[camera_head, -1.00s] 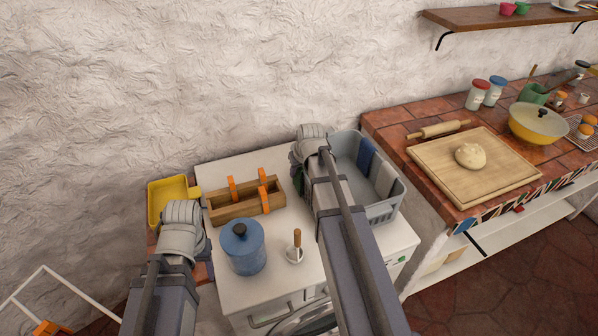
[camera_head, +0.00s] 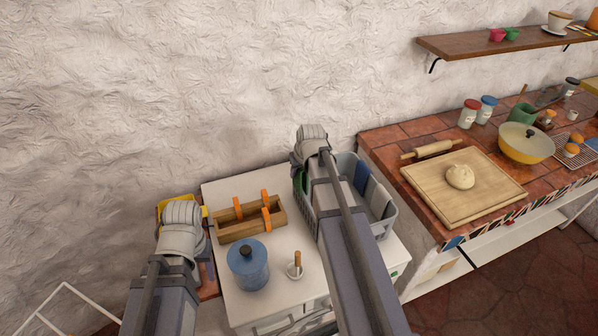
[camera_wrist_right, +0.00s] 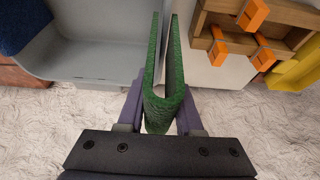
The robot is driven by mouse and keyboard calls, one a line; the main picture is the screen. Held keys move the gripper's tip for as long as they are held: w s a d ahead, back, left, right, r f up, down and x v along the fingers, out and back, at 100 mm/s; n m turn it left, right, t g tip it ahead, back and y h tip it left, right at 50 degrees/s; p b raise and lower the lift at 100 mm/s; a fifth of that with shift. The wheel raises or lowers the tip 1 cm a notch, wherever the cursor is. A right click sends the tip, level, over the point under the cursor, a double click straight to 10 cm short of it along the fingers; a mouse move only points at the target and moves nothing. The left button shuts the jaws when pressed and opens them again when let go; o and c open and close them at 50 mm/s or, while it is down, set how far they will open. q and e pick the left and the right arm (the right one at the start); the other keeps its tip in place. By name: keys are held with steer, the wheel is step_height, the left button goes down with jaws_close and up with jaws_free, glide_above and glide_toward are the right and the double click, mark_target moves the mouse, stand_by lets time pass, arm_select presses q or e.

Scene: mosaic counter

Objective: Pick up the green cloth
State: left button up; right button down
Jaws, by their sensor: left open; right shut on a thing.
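The green cloth (camera_wrist_right: 153,108) hangs folded in a U between the fingers of my right gripper (camera_wrist_right: 161,116), which is shut on it. In the right wrist view its two flaps hang down beside the grey basket's wall. In the head view a strip of the cloth (camera_head: 300,182) shows left of my right gripper (camera_head: 308,158), in front of the basket's left part. My arm hides most of the cloth there. My left gripper (camera_head: 186,212) is open and empty near the yellow container, left of the wooden box; its fingertips are hard to see.
The grey basket (camera_head: 385,222) holds a blue cloth (camera_head: 362,172) and other cloths. A wooden box with orange handles (camera_head: 248,228), a blue jar (camera_head: 248,270) and a small wooden-handled brush (camera_head: 297,264) stand on the white top. A yellow container (camera_head: 163,204) is behind my left gripper.

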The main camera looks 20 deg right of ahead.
step_height(320, 180, up, 8)
steer(key=p, duration=0.6)
steer(key=shift+f+p, duration=0.1)
steer(key=shift+p, duration=0.25)
steer(key=shift+f, duration=0.1)
